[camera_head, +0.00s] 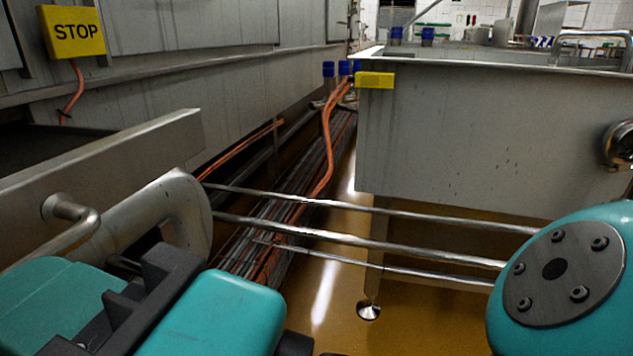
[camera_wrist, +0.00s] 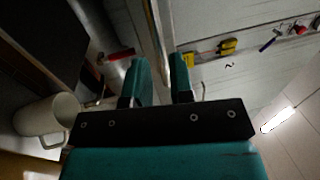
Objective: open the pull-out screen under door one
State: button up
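A long grey metal front panel (camera_head: 110,155) runs along the left in the head view, with a dark recess behind it; I cannot tell if it belongs to the pull-out screen. A bent metal handle or tube (camera_head: 72,225) is at its near end, close to the teal and black parts of my arm at lower left. In the wrist view my gripper (camera_wrist: 162,72) has its two teal fingers apart. A metal edge (camera_wrist: 157,35) shows beyond the gap, and nothing is clearly held. No door number is readable.
A yellow STOP sign (camera_head: 76,32) hangs above the panel. A thick curved pipe (camera_head: 180,205) is beside the panel. Several metal rods (camera_head: 380,245) span to the right. A large steel tank (camera_head: 480,130) stands at right; orange cables (camera_head: 328,150) run between.

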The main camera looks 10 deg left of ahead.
jog(key=shift+b+v, duration=1.4)
jog(key=shift+v, duration=0.55)
jog(key=shift+w, duration=0.1)
jog(key=w+d+n+t+h+p, duration=0.1)
jog(key=w+d+n+h+p, duration=0.3)
jog(key=w+d+h+p, duration=0.5)
jog(key=d+r+n+g+h+p, duration=0.4)
jog(key=d+h+p, duration=0.3)
jog(key=d+p, duration=0.65)
notch_tip(320, 180, up, 37)
jog(key=d+p, duration=0.1)
jog(key=p, duration=3.3)
jog(key=shift+w+d+f+t, duration=0.25)
jog(key=shift+w+d+t, duration=0.05)
